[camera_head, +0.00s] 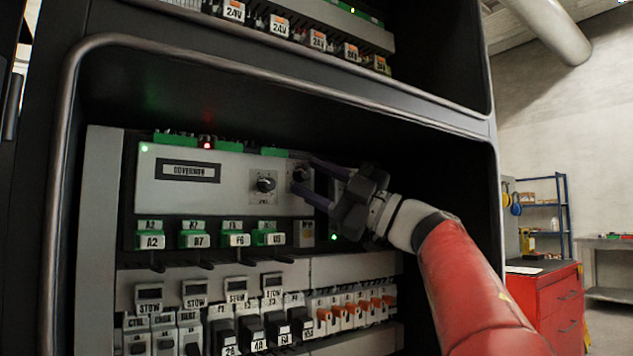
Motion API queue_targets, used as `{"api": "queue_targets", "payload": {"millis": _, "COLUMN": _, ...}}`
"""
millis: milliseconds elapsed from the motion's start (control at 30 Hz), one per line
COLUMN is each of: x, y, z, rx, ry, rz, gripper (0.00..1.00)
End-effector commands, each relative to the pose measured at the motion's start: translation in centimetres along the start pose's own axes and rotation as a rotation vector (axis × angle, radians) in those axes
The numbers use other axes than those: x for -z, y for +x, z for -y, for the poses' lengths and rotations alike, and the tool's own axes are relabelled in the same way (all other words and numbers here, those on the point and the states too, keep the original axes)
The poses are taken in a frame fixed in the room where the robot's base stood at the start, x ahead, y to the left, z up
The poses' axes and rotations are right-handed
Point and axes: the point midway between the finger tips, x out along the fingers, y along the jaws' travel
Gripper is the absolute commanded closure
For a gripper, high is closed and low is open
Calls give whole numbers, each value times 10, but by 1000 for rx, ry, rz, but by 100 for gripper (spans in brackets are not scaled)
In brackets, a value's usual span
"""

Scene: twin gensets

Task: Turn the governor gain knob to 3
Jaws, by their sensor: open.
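The governor panel (224,197), a pale module labelled "GOVERNOR", is mounted inside the dark cabinet. A round knob (265,184) with a scale plate sits on its right half; the small lettering below the knob is too small to read. A second knob (299,175) sits further right, partly hidden by my gripper. My gripper (302,175) comes in from the right, its two dark fingers apart, above and below the second knob. Whether the fingers touch that knob, which knob is the gain knob, and the pointer settings cannot be told.
Green terminal plugs (236,240) with tags sit below the panel. Black breakers (252,333) and orange-handled switches (355,308) fill the lower rows. The cabinet's rounded frame (300,88) surrounds the opening. A red tool cabinet (545,300) stands outside at right.

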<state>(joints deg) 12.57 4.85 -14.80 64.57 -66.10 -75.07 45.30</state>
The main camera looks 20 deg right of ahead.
Motion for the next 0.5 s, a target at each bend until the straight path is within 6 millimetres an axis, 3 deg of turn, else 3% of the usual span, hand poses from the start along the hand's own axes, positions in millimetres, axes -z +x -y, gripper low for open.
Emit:
{"api": "queue_targets", "payload": {"millis": 167, "x": 0, "y": -6, "z": 0, "rx": -1, "ry": -1, "rz": 1, "gripper": 58}}
{"api": "queue_targets", "payload": {"millis": 500, "x": -1, "y": -60, "z": 1, "rx": -2, "ry": -1, "rz": 3, "gripper": 58}}
